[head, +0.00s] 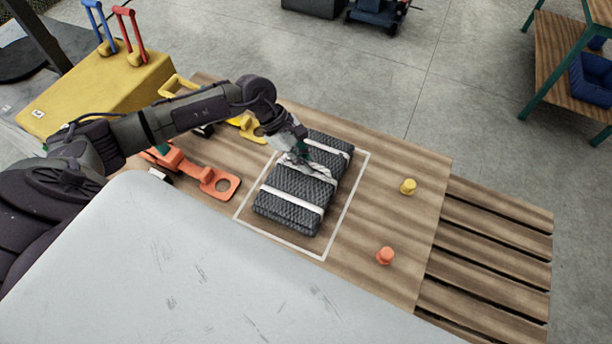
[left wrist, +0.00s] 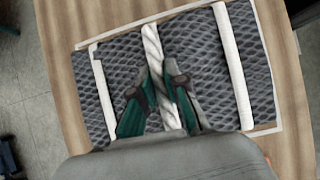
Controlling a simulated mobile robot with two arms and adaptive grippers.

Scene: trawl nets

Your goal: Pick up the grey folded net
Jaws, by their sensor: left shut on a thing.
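The grey folded net (head: 294,203) lies flat inside a white outlined rectangle on the wooden table. It has two white bands across it and a white twisted rope (left wrist: 153,55) over its middle. My left gripper (head: 301,158) is at the middle of the net from above. In the left wrist view its two fingers (left wrist: 166,92) stand on either side of the rope and are shut on it. The net also fills much of the left wrist view (left wrist: 200,45). My right gripper is in neither view.
An orange tool (head: 208,178) and a yellow one (head: 247,128) lie left of the net. A yellow knob (head: 407,187) and an orange knob (head: 385,256) stand to its right. A yellow box (head: 100,88) with red and blue handles is at upper left. A slatted section (head: 495,245) is at right.

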